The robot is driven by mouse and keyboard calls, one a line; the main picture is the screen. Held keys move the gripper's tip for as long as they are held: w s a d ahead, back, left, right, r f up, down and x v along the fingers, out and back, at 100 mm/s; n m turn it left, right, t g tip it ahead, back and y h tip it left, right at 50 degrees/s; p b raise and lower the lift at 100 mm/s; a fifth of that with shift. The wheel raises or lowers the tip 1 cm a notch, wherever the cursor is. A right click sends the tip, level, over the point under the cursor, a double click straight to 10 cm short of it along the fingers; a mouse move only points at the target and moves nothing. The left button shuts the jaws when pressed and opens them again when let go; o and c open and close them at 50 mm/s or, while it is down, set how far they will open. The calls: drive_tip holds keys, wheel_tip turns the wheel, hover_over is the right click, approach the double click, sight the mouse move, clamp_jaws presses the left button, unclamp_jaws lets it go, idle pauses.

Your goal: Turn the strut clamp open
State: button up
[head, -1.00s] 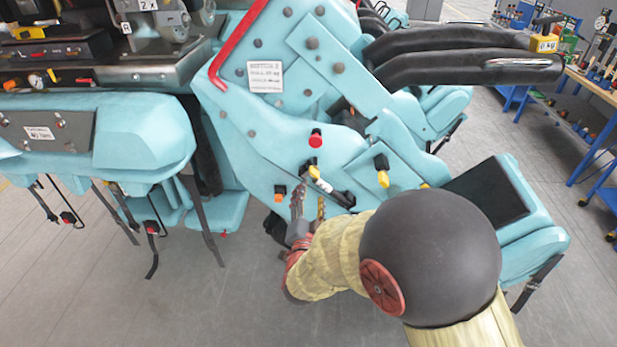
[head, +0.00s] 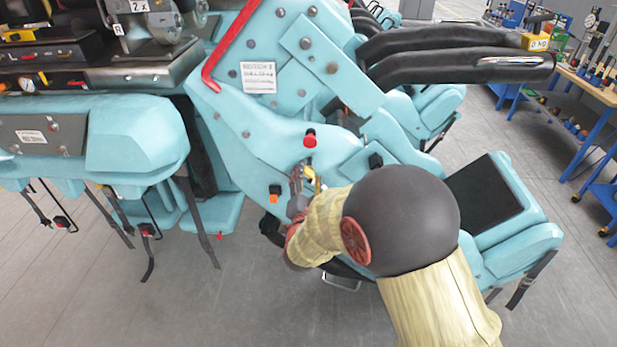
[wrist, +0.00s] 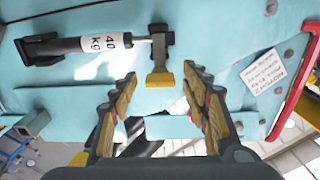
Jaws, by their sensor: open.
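The strut clamp (wrist: 158,58) is a dark grey lever with a yellow end, at the rod end of a black strut (wrist: 85,44) with a white "40 KG" label. In the wrist view the lever points down toward my gripper (wrist: 160,80). My jaws are open, one on each side of the yellow end, with gaps on both sides; whether the tips are level with it in depth I cannot tell. In the head view my gripper (head: 304,182) is at the turquoise panel (head: 265,140), just below a red knob (head: 310,138); my arm hides most of the strut.
Black padded bars (head: 450,55) reach out at upper right. A seat with a dark pad (head: 485,195) stands right of my arm. Straps hang at left. The floor below is clear.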

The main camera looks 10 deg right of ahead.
drive_tip(key=shift+c, duration=0.9)
drive_tip(key=c, duration=1)
drive_tip(key=shift+n, duration=0.3)
drive_tip(key=n+b, duration=0.1)
drive_tip(key=n, duration=0.2)
drive_tip(key=shift+n, duration=0.4)
drive_tip(key=n, duration=0.4)
drive_tip(key=shift+n+b, duration=0.3)
drive_tip(key=n, duration=0.4)
drive_tip(key=shift+p, duration=0.35)
drive_tip(key=n+p, duration=0.1)
drive_tip(key=n, duration=0.3)
drive_tip(key=shift+n, duration=0.3)
